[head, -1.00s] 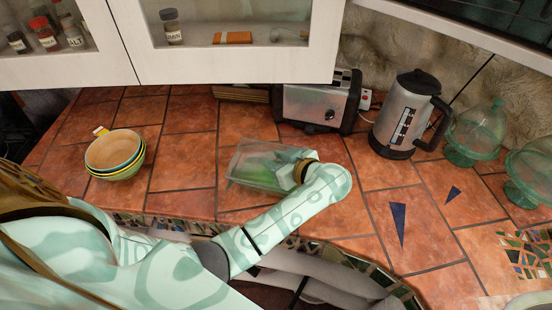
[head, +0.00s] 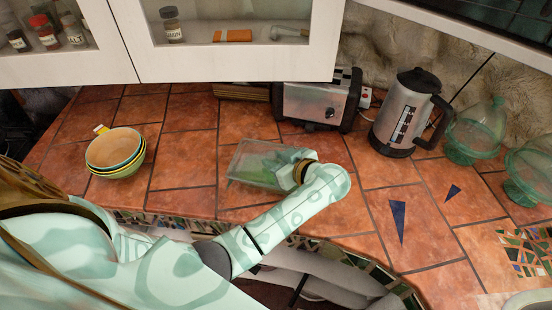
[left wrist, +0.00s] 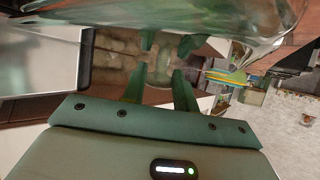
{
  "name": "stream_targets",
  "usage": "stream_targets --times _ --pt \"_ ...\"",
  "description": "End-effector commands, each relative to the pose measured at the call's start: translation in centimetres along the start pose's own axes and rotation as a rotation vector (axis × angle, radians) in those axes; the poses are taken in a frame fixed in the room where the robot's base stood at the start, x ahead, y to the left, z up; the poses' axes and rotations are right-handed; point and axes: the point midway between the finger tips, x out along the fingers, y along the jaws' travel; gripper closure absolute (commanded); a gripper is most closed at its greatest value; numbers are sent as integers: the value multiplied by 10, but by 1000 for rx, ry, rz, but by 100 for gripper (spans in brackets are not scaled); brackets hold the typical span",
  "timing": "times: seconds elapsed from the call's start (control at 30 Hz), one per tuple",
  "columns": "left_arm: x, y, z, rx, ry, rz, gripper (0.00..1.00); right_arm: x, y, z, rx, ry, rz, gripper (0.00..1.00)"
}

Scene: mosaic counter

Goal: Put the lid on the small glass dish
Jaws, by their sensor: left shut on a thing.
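A clear rectangular glass piece (head: 243,155) with green showing through it is on the tiled counter, left of the toaster's front. My left gripper (head: 285,165) reaches it at its right side, and its fingers are partly hidden by the wrist and the glass. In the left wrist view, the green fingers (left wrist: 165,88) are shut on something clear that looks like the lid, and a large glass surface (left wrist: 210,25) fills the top. I cannot tell lid from dish where they overlap, or whether the lid is seated. My right gripper is not in view.
A toaster (head: 310,105) and a kettle (head: 402,115) stand behind and to the right. Stacked bowls (head: 115,152) are at the left. Glass domed stands (head: 475,130) are at the far right. The tiles in front of the kettle are mostly clear.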

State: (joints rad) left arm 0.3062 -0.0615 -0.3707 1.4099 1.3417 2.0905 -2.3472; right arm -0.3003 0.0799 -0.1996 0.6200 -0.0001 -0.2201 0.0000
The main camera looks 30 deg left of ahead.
Motion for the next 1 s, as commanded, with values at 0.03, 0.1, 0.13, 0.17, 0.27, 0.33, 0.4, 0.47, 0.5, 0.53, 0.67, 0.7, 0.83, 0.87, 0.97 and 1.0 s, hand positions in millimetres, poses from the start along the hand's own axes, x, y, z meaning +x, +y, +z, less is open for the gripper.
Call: stream_targets --times 0.03,0.1,0.13,0.17,0.27,0.33,0.4,0.47,0.5,0.53,0.67,0.7,0.83,0.87,0.97,1.0 --pt "-1 0 -1 0 0 1 100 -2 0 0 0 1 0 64" --pt "-1 0 -1 2 1 1 100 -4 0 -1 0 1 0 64" --pt "-1 0 0 2 1 1 100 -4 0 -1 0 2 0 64" --pt "-1 0 0 1 0 1 100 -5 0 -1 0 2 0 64" --pt "0 0 1 0 0 1 100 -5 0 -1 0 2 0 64" --pt "0 0 1 0 1 1 100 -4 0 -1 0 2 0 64" --pt "0 0 1 0 1 1 100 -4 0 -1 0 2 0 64" --pt "0 0 1 0 1 1 100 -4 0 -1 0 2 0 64" --pt "0 0 1 0 1 1 65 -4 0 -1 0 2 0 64" --pt "0 0 1 0 1 1 57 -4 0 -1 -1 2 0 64" --pt "0 0 1 0 0 1 46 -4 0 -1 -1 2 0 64" --pt "0 0 1 0 0 1 46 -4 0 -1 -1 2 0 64" --pt "0 0 2 2 -1 0 32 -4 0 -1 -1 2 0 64" --pt "0 0 2 1 -1 0 24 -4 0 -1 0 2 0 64" --pt "0 0 2 1 -1 0 24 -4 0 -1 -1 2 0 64" --pt "0 0 2 1 -1 0 24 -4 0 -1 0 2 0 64"
